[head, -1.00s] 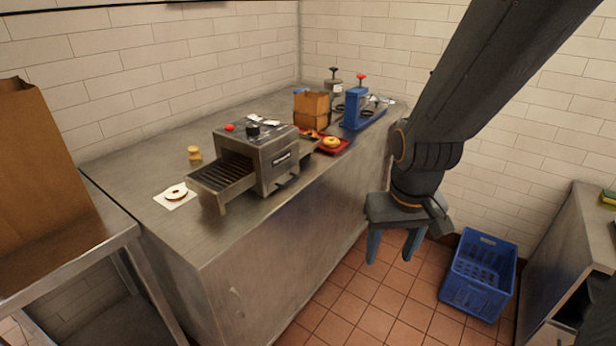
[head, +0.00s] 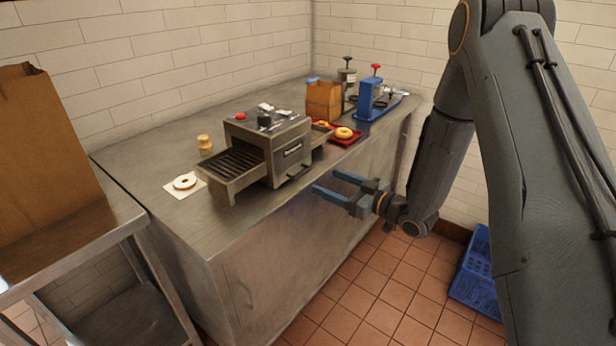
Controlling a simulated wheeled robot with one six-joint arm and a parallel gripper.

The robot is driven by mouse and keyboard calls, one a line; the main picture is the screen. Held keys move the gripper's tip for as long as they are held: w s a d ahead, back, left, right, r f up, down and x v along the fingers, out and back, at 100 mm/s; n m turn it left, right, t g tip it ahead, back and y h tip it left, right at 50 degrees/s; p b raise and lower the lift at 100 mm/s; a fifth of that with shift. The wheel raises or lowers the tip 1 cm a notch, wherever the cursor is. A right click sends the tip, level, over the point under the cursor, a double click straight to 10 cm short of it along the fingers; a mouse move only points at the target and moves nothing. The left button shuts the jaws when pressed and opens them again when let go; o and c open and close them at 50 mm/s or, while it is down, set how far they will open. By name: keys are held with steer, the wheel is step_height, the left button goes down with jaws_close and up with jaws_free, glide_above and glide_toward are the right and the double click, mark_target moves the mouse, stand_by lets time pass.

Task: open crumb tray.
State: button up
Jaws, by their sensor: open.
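A conveyor toaster (head: 279,147) stands on the steel counter, with its wire belt (head: 237,164) sticking out to the left. The crumb tray, as far as I can tell, is low on the toaster's front, where a dark handle (head: 298,172) shows; I see no gap there. My gripper (head: 324,182) is open and empty, level, with its blue fingers pointing left toward the toaster. It is in front of the counter edge, to the right of and a little below the handle, apart from the toaster.
A blue crate (head: 477,280) stands on the floor at right.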

steer(key=shift+y, duration=0.7)
steer(key=x, duration=0.2)
steer(key=p+x, duration=0.1)
steer(key=x, duration=0.2)
steer(key=s+p+x, duration=0.1)
steer(key=x, duration=0.1)
steer(key=shift+w+a, duration=0.3)
steer(key=shift+a, duration=0.35)
